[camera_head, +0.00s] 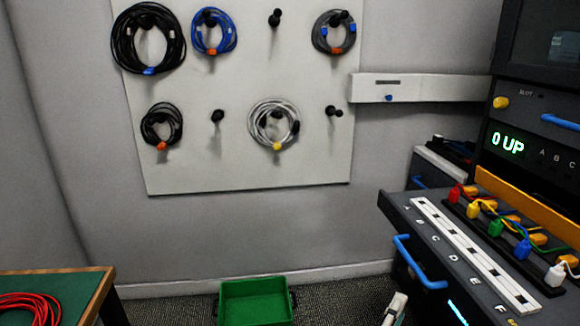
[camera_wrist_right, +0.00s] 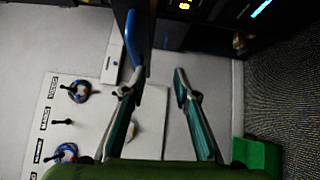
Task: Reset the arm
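My right gripper (camera_wrist_right: 157,82) is open in the right wrist view, with its two fingers apart and nothing between them. In the head view only a small pale part of the right gripper (camera_head: 395,309) shows at the bottom edge, in front of the drawer unit and to the right of the green bin (camera_head: 256,302). The bin stands on the floor and also shows in the right wrist view (camera_wrist_right: 258,154). My left gripper is not in view.
The rack's open drawer (camera_head: 420,215), with a blue handle (camera_head: 418,262), juts out at right. Red cable (camera_head: 30,308) lies on a green-topped table (camera_head: 70,290) at lower left.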

